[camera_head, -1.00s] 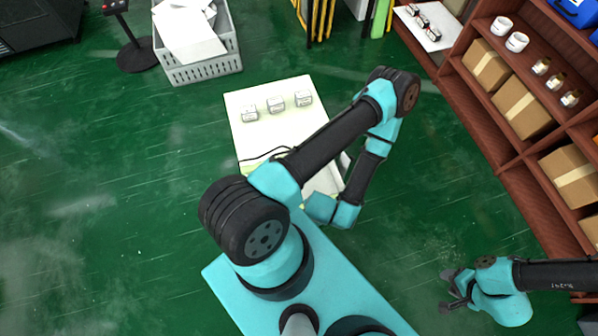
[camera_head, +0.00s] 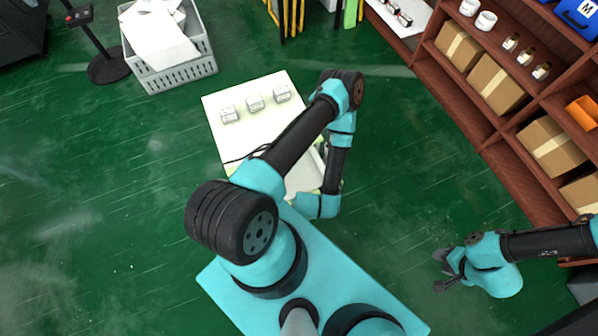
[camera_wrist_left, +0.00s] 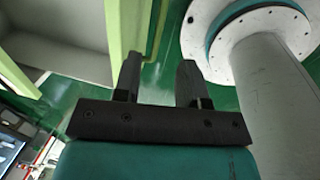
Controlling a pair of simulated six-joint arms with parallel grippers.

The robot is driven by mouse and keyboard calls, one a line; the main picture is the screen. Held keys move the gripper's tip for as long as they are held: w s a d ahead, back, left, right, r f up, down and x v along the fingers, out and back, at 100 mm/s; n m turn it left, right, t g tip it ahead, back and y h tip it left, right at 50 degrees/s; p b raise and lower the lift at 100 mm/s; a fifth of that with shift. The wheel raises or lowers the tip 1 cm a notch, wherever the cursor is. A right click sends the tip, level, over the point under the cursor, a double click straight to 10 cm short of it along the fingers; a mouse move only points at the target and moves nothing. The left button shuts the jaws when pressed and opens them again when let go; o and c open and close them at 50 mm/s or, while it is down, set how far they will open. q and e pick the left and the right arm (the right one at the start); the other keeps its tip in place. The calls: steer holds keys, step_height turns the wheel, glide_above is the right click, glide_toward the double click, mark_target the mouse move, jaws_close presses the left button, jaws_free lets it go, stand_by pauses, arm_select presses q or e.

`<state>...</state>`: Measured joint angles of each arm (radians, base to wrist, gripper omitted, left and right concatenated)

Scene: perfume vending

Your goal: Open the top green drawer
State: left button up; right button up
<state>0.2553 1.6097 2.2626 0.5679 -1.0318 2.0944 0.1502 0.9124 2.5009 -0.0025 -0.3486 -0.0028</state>
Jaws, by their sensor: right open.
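The pale green cabinet (camera_head: 218,112) stands in front of my base in the head view, with three small boxes on its top. A pale grey-white surface (camera_head: 300,178) shows at its near side, partly covered by my left arm. I cannot tell whether it is the drawer's inside. The left wrist view shows a pale green edge (camera_wrist_left: 113,35) around a grey recess, beside my left gripper (camera_wrist_left: 158,78). Its two fingers are apart with nothing visible between them. The left gripper's tips are hidden in the head view. My right gripper (camera_head: 442,271) is open and empty, far right of the cabinet.
A brown shelf (camera_head: 480,128) with cartons (camera_head: 497,90) and small bottles stands at the right. A grey crate (camera_head: 178,78) with white sheets and a black stand (camera_head: 108,66) are at the upper left. Green floor between cabinet and shelf is clear.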

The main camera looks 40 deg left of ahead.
arm_select(q)
steer(key=f, duration=0.3)
steer(key=a+f, duration=0.1)
steer(key=f, duration=0.5)
steer(key=shift+w+a, duration=0.25)
steer(key=shift+w, duration=0.1)
jaws_close()
